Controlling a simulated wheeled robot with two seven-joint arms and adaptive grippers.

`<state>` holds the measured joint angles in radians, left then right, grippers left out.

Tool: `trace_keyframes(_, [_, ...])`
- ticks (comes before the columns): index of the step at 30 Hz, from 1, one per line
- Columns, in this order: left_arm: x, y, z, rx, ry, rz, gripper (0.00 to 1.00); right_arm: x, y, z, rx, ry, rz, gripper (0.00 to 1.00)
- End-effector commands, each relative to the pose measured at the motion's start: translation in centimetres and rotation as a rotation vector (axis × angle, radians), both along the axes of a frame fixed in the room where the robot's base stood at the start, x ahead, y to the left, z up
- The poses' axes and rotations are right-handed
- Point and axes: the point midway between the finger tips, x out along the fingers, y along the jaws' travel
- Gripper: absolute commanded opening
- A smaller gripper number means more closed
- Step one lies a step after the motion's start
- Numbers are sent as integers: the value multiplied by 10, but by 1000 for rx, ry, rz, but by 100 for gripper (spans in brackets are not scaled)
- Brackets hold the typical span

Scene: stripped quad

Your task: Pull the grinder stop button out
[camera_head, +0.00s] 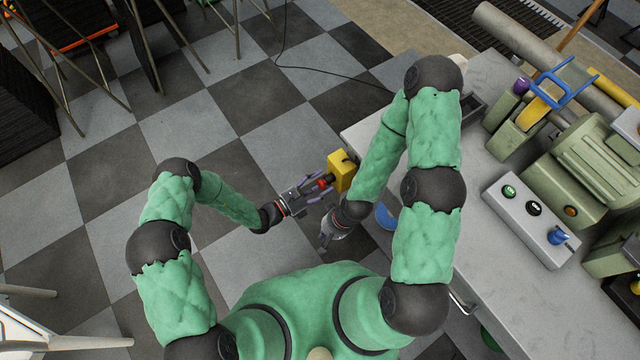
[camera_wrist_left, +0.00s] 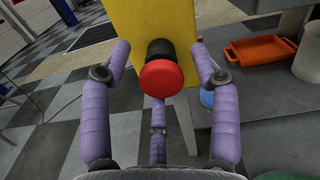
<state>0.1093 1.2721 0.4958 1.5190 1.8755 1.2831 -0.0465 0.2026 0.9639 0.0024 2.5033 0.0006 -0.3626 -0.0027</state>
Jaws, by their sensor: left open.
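The grinder stop button (camera_head: 323,184) is a red round knob on a black collar, on the side of a yellow box (camera_head: 341,171) at the bench's left end. In the left wrist view the red button (camera_wrist_left: 161,78) sits in the middle, with the yellow box (camera_wrist_left: 140,20) behind it. My left gripper (camera_head: 316,187) is open, its purple fingers on either side of the button. In the wrist view the fingers (camera_wrist_left: 163,65) stand apart from the red cap, with gaps on both sides. My right gripper (camera_head: 333,226) is just below, near the bench edge; its finger opening is unclear.
The grey bench (camera_head: 490,300) fills the right side, with a control box (camera_head: 530,220) and green machinery (camera_head: 580,165). A blue round thing (camera_head: 385,216) is by my right forearm. The wrist view shows an orange tray (camera_wrist_left: 262,50). Checkered floor lies open at left.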

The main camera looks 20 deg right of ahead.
Motion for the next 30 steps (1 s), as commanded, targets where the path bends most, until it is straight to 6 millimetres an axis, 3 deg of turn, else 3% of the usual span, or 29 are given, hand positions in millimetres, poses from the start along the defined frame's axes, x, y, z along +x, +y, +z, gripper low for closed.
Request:
trace_keyframes(7, [0,0,0,0,0,0,62,0,0,0,0,0,0,0])
trace_keyframes(12, [0,0,0,0,0,-1,14,0,0,0,0,0,0,0])
trace_keyframes(14, [0,0,0,-1,0,-1,0,0,0,0,0,0,0,0])
trace_keyframes(30, [-4,11,2,-4,-1,-1,0,0,0,6,0,0,0,0])
